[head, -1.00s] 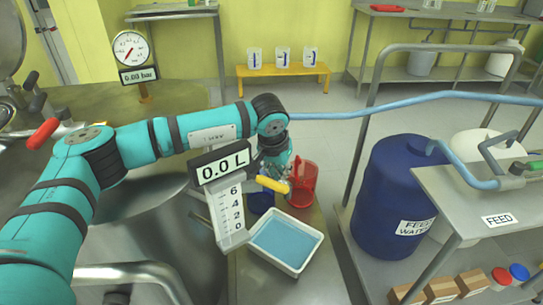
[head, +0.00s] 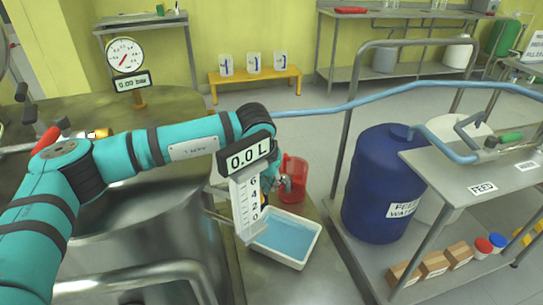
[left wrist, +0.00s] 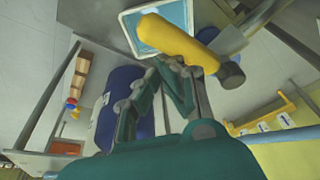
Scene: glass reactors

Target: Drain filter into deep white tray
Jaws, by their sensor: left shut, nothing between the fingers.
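The deep white tray (head: 279,259) stands on the bench and holds blue liquid (head: 287,236). The tray also shows at the top of the left wrist view (left wrist: 128,32). My left gripper (head: 285,183) is partly hidden behind the gauge, near the red jug. In the left wrist view its fingers (left wrist: 176,66) are shut and empty, close to a yellow valve handle (left wrist: 178,41). I cannot tell if they touch. The handle is hidden in the head view. My right gripper is out of view.
The red jug (head: 297,181) stands behind the tray. A blue feed water drum (head: 382,190) and a steel FEED table (head: 470,187) are at right. A large steel vessel (head: 150,215) fills the left. A pressure gauge (head: 125,56) reads 0.00 bar. A blue hose (head: 370,105) runs across.

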